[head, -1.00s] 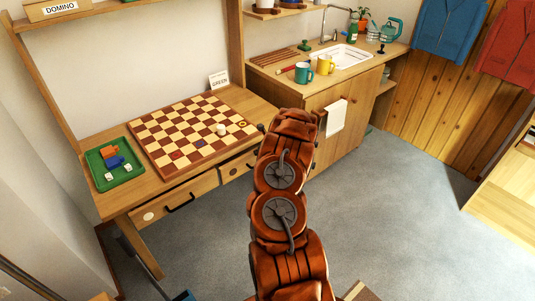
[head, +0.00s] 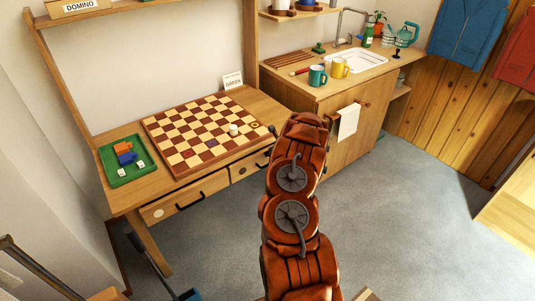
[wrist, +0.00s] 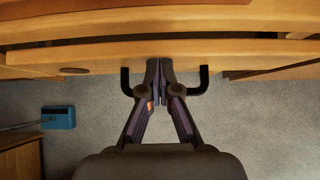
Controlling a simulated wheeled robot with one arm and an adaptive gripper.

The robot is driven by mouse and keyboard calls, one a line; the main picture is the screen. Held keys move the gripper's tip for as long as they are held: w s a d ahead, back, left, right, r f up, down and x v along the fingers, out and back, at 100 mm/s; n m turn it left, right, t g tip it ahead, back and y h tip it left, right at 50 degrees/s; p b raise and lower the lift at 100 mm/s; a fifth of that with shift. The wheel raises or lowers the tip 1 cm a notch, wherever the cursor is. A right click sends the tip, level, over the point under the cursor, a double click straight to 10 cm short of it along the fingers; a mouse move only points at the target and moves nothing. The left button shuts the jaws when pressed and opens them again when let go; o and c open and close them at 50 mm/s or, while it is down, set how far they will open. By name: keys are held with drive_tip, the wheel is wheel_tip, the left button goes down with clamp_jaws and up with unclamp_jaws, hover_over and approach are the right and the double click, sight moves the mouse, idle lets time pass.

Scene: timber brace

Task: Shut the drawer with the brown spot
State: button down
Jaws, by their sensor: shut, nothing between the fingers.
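The desk (head: 132,201) has two drawers under its top. The left drawer (head: 184,201) bears a pale spot and a black handle, and its front looks flush. The right drawer (head: 246,166) is partly hidden by my arm in the head view. In the wrist view, a drawer front (wrist: 100,62) shows a brown spot (wrist: 73,71) left of a black bar handle (wrist: 125,82). My gripper (wrist: 160,66) is shut and empty, its fingertips at this front between the handle's two ends. Whether they touch it, and how far the drawer stands out, I cannot tell.
A checkerboard (head: 205,135) and a green tray (head: 127,160) with small blocks lie on the desk. The sink cabinet (head: 345,135) with a white towel stands right of it. A blue dustpan (wrist: 58,117) is on the floor. Grey floor is free at right.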

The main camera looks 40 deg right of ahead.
drive_tip(key=s+f+b+v, duration=0.1)
drive_tip(key=b+v, duration=0.1)
drive_tip(key=v, duration=1)
drive_tip(key=shift+s+r, duration=0.2)
drive_tip(key=shift+s, duration=0.2)
drive_tip(key=shift+a, duration=0.1)
